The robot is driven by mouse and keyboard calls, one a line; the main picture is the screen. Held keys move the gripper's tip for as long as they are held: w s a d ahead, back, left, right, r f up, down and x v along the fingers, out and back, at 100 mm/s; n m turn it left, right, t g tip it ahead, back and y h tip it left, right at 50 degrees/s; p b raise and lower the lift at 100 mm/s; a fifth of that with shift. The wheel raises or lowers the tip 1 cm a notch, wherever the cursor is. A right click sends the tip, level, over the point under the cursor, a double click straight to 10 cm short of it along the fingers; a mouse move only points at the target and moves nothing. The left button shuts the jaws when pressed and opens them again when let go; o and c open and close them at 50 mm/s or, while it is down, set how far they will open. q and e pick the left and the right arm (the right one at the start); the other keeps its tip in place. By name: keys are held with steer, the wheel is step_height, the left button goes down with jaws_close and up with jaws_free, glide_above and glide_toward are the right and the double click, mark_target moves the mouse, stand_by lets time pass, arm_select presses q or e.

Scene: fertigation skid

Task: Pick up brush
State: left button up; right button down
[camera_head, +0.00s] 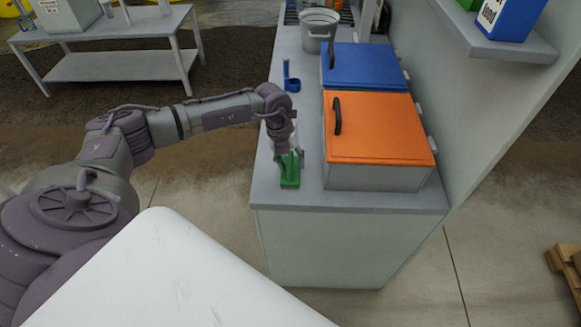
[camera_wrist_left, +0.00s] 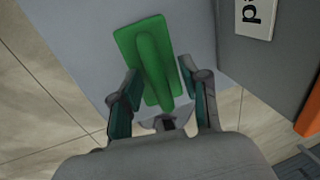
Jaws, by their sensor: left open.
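The brush (camera_head: 290,180) is green, with a flat rectangular base and a raised long handle, and it lies on the grey counter near its front left edge. In the left wrist view the brush (camera_wrist_left: 150,55) lies between and ahead of my fingers. My left gripper (camera_head: 290,158) is right above the brush, pointing down. Its fingers (camera_wrist_left: 163,98) are apart, one on each side of the handle. I cannot tell whether they touch it. My right gripper is in neither view.
A box with an orange lid (camera_head: 385,120) stands close to the right of the brush. A blue-lidded box (camera_head: 362,65), a small blue holder (camera_head: 291,84) and a grey bucket (camera_head: 318,35) are farther back on the counter (camera_head: 350,199). A shelf (camera_head: 500,45) overhangs at the right.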

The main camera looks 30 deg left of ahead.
mark_target(291, 159)
arm_select(q)
steer(key=c, duration=0.8)
jaws_close()
steer(key=shift+r, duration=0.15)
step_height(291, 159, up, 9)
steer(key=shift+r+b, duration=0.1)
steer(key=shift+b, duration=0.9)
steer(key=shift+r, duration=0.3)
